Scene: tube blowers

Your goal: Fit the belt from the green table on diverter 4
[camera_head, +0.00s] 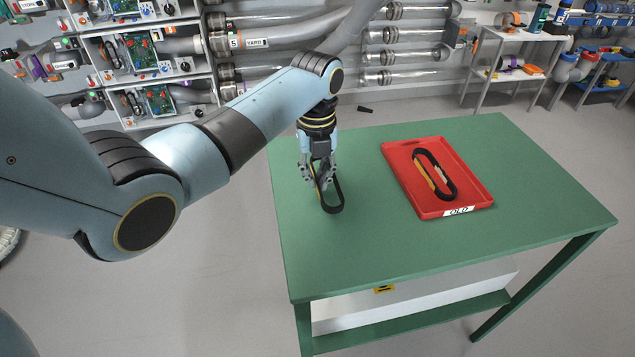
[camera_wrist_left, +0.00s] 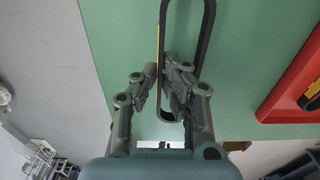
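A black belt loop (camera_head: 333,207) is at the left part of the green table (camera_head: 380,245); I cannot tell whether it touches the tabletop. My left gripper (camera_head: 318,182) points down over it. In the left wrist view the fingertips (camera_wrist_left: 160,70) are close together on both sides of one long strand of the belt (camera_wrist_left: 208,25), which shows a yellow edge. The gripper looks shut on this strand. A worn black and yellow belt (camera_head: 447,185) lies in a red tray (camera_head: 480,198) labelled OLD. I cannot make out which unit is diverter 4. My right gripper is not in view.
Racks with circuit boards and belt units (camera_head: 140,55) stand behind at the left. Clear pipes (camera_head: 405,57) run along the back wall, one grey pipe labelled 5 YARD (camera_head: 250,42). A grey shelf (camera_head: 510,70) stands back right.

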